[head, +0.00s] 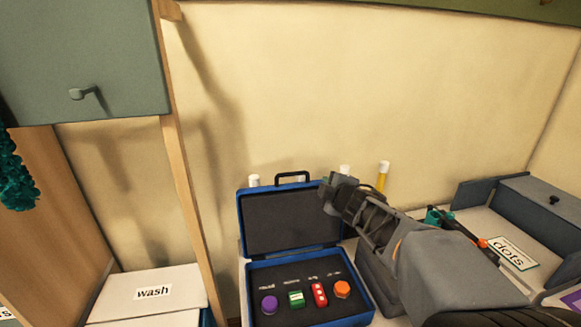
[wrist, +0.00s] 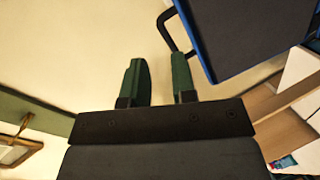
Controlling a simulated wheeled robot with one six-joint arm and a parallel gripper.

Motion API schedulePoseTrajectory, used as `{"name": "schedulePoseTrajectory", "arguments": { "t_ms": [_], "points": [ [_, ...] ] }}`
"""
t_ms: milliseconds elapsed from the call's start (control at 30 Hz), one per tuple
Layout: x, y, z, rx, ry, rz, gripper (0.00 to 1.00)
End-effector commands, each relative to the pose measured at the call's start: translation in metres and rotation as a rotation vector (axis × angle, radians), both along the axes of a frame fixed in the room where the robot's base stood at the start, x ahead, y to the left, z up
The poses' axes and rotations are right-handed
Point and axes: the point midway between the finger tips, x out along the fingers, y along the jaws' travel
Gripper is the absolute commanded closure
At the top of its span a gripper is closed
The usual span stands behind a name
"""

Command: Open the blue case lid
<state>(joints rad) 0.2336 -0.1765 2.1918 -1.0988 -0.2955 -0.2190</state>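The blue case stands on the table in the head view. Its lid (head: 282,221) is up, nearly upright, with a dark grey lining and a black handle (head: 293,175) on its top edge. The case base (head: 256,308) lies open in front. My gripper (head: 328,188) is at the lid's upper right edge. In the wrist view my gripper (wrist: 160,76) has its two green fingers apart with nothing between them. The lid (wrist: 238,35) and its handle (wrist: 167,28) are just beyond the right finger. I cannot tell whether that finger touches the lid.
The base holds a purple piece (head: 269,304), a green block (head: 296,298), a red piece (head: 319,294) and an orange piece (head: 342,289). A yellow tube (head: 382,178) stands behind my arm.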

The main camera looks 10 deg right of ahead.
Motion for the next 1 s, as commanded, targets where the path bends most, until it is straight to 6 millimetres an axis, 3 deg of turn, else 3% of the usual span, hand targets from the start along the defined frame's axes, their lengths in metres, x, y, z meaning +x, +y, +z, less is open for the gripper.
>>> {"name": "schedulePoseTrajectory", "arguments": {
  "t_ms": [100,300,467,1000],
  "points": [
    [0.012,0.010,0.010,-0.114,-0.032,0.190,0.75],
    [0.019,0.022,0.008,-0.203,-0.048,0.367,0.75],
    [0.035,0.031,0.001,-0.214,-0.048,0.398,0.75],
    [0.120,0.063,-0.025,-0.215,-0.048,0.393,0.75]
  ]
}}
